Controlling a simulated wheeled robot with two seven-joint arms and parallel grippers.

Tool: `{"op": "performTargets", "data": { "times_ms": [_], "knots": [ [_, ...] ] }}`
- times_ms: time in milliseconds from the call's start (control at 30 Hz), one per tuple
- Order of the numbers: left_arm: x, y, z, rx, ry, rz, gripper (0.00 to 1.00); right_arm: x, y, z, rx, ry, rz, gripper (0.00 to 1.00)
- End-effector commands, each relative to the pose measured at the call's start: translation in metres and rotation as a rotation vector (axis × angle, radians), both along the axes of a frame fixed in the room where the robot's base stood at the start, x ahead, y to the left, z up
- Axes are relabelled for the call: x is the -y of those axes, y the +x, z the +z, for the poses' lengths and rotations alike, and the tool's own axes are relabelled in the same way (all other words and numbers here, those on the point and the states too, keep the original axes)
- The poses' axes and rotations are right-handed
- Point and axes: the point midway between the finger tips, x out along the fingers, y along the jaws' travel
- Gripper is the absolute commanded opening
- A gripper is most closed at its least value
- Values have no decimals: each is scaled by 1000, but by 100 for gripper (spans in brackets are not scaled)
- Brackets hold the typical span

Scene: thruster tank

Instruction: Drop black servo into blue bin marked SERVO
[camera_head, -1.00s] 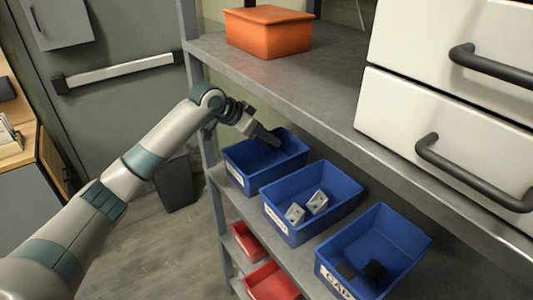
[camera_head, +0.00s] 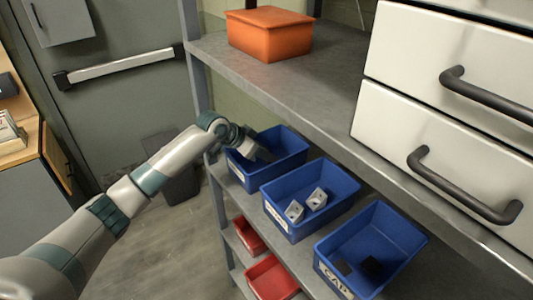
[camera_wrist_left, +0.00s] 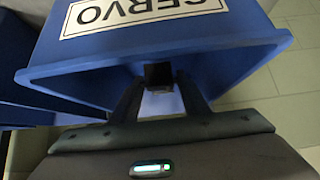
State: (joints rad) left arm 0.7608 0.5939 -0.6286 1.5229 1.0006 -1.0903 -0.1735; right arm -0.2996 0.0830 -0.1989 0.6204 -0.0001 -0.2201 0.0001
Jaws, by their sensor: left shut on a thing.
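The blue bin marked SERVO (camera_wrist_left: 110,65) fills much of the left wrist view, its white label (camera_wrist_left: 125,14) upside down. In the head view the blue bin (camera_head: 293,160) at the far left of the shelf row is the one my left arm reaches. My left gripper (camera_head: 262,155) is lowered at that bin's opening. In the left wrist view my left gripper (camera_wrist_left: 160,92) is shut on the black servo (camera_wrist_left: 158,74), a small dark block between the fingertips at the bin's rim. In the head view the servo cannot be made out. My right gripper is not in view.
A middle blue bin (camera_head: 345,200) holds grey-white blocks, and a front blue bin (camera_head: 405,237) marked CAP holds dark pieces. Red bins (camera_head: 270,280) sit on the shelf below. The upper shelf (camera_head: 300,78) and white drawers (camera_head: 430,130) overhang the row.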

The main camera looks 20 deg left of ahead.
Motion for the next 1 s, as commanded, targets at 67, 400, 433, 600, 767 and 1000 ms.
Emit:
{"op": "performTargets", "data": {
  "times_ms": [67,400,433,600,767,1000],
  "knots": [
    [0,0,-6,-2,-1,1,16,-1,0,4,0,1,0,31],
    [0,0,-10,0,1,-1,16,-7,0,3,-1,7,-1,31],
    [0,0,-10,0,1,-1,16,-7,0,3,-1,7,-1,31],
    [0,0,-15,1,0,-1,16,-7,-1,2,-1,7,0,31],
    [0,0,-18,1,0,-1,16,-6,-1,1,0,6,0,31],
    [0,0,-21,2,1,0,16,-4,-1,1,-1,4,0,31]
  ]
}}
